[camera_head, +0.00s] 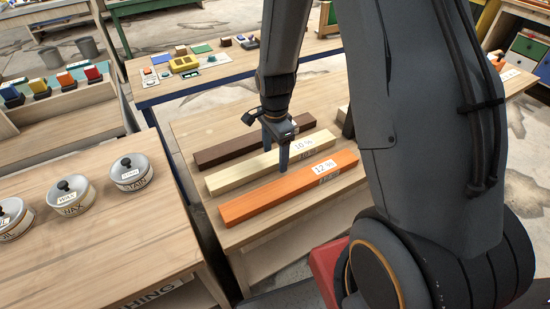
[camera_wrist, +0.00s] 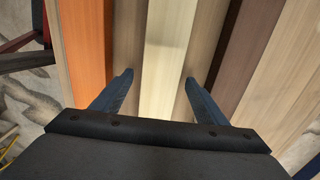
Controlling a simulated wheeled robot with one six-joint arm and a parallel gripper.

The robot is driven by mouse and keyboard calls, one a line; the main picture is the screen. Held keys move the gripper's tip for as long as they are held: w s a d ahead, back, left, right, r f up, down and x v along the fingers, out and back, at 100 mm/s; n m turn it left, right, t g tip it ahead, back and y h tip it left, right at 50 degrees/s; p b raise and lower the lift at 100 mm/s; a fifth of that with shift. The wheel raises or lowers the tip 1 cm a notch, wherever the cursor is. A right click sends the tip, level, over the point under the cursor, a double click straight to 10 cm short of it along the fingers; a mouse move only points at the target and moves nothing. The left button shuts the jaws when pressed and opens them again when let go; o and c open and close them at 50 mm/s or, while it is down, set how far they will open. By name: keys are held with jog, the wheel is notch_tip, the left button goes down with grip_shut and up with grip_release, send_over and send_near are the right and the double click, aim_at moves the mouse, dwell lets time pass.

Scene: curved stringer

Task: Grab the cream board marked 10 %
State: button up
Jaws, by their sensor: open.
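The cream board (camera_head: 242,174) marked 10 % lies on a wooden table, between an orange board and a dark brown board. It also shows in the wrist view (camera_wrist: 168,60), running up the middle of the picture. My gripper (camera_head: 278,165) is over the cream board, pointing down. In the wrist view my gripper (camera_wrist: 158,80) is open, with one finger on each side of the cream board and nothing held. I cannot tell how far the fingertips are from the tabletop.
The orange board (camera_head: 285,190) marked 12 % lies in front, and the dark brown board (camera_head: 240,147) lies behind, with narrow gaps between. At left, a table (camera_head: 110,250) carries several lidded tins. A blue-edged table (camera_head: 215,80) with small blocks stands behind.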

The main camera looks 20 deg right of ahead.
jog(key=shift+f, duration=0.2)
jog(key=shift+c, duration=0.3)
jog(key=c, duration=1.4)
